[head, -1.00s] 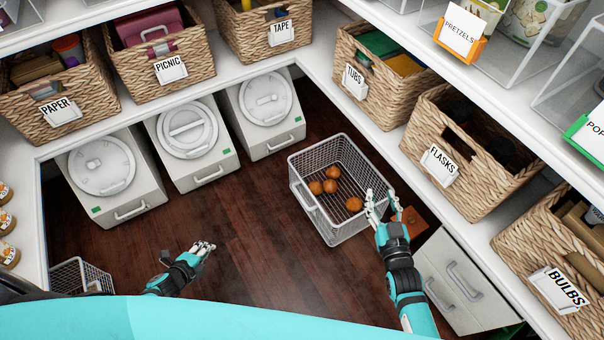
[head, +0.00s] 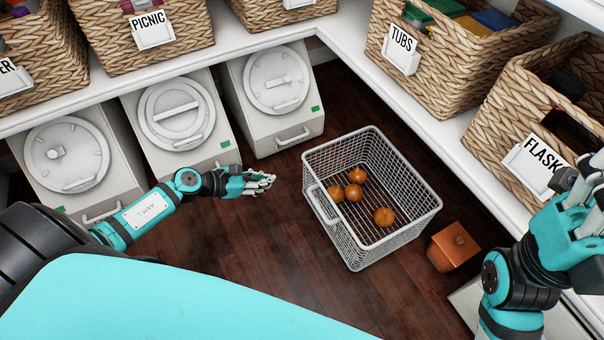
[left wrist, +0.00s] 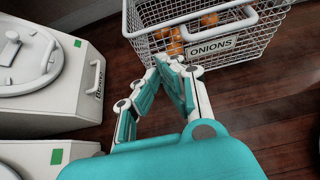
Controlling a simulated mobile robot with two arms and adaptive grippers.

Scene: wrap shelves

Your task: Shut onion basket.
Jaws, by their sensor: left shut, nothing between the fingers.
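The onion basket (head: 409,228) is a grey wire-mesh basket standing out over the dark floor, with several orange-brown onions inside. A handle (head: 322,206) is on its left-facing side. In the left wrist view the basket (left wrist: 257,32) is at the top, with an ONIONS label (left wrist: 213,47). My left gripper (head: 268,183) is shut and empty, left of the basket and apart from it in the head view. In the left wrist view its fingertips (left wrist: 178,64) meet just below the basket's front. My right gripper (head: 586,190) is at the right edge, partly cut off, away from the basket.
White bins with round lids (head: 180,113) stand under the left shelf. A terracotta pot-like object (head: 452,246) sits right of the basket. Wicker baskets such as TUBS (head: 450,65) line the shelves (head: 440,135) above. Open floor lies in front of the basket.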

